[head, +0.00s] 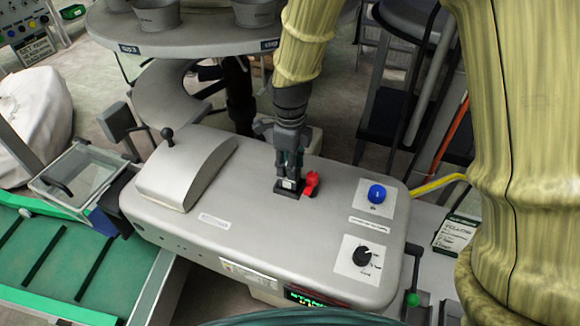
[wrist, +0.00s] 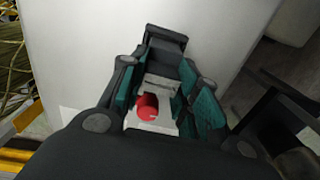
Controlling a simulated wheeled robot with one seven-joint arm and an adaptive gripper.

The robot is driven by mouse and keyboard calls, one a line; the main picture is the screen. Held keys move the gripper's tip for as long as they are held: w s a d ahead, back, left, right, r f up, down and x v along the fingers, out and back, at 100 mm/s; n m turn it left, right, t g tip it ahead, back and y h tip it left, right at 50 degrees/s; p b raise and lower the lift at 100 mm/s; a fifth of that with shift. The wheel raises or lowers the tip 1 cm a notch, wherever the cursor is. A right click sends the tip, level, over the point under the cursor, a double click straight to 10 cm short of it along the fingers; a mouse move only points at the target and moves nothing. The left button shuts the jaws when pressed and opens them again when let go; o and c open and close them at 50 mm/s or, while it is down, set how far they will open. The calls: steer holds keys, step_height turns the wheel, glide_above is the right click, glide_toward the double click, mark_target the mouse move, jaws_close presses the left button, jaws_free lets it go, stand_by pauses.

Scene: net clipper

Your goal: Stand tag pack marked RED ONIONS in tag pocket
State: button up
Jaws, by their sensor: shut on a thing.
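My gripper (head: 289,172) points down over the middle of the grey clipper machine (head: 225,240). Its fingers are closed at a small black fitting with a red knob (head: 311,182) beside them. In the wrist view the red knob (wrist: 147,107) and a pale piece (wrist: 160,85) show between the teal finger pads. The fingers partly hide what they grip. A white card with a dark green header (head: 455,233) stands at the right; its writing is too small to read. I cannot make out the words RED ONIONS, nor tell which part is the tag pocket.
A green conveyor (head: 50,265) and a clear bin (head: 80,177) are at the left. A round table with grey buckets (head: 157,15) stands behind.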

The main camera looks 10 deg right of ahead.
steer(key=shift+f, duration=0.95)
steer(key=shift+f, duration=0.15)
steer(key=o, duration=1)
steer(key=shift+r+b, duration=1.4)
steer(key=shift+r, duration=4.8)
steer(key=shift+a+f, duration=0.1)
